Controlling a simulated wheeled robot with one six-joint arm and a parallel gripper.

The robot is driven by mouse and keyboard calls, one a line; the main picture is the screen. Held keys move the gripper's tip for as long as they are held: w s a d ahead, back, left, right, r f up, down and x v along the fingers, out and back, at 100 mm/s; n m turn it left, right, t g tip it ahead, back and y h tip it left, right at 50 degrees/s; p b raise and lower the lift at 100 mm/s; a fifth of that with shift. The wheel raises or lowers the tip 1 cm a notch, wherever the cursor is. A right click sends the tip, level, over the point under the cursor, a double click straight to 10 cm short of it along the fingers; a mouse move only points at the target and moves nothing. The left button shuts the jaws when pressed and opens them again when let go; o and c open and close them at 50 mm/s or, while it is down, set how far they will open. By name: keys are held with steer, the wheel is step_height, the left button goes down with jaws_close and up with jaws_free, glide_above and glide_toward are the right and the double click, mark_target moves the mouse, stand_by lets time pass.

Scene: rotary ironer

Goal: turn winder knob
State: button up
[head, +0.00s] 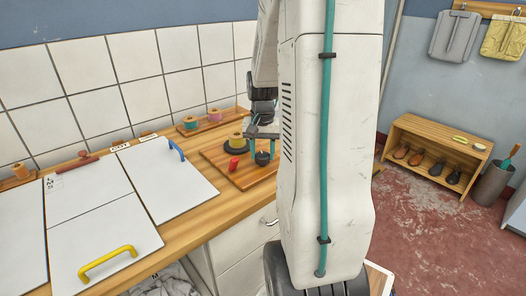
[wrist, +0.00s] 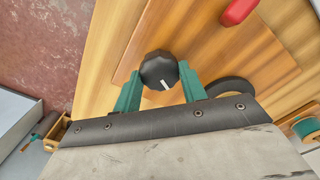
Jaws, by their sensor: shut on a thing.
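The winder knob is a black faceted knob with a white pointer line, clear in the wrist view (wrist: 159,72) and small in the head view (head: 262,158). It sits on a wooden board (head: 228,172) on the counter. My gripper (wrist: 160,80) has its two teal fingers on either side of the knob, shut on it. In the head view my gripper (head: 262,145) comes down over the board, partly hidden by my arm. The white line points toward the gripper's palm, slightly right, in the wrist view.
A rack of spools (head: 213,121) is behind. A shoe bench (head: 436,150) stands right.

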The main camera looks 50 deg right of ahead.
mark_target(263, 154)
steer(key=n, duration=0.4)
steer(key=shift+n, duration=2.6)
steer(key=o, duration=1)
steer(key=shift+c, duration=0.2)
step_height(263, 154, up, 8)
steer(key=shift+f, duration=0.1)
steer(key=shift+a, duration=0.1)
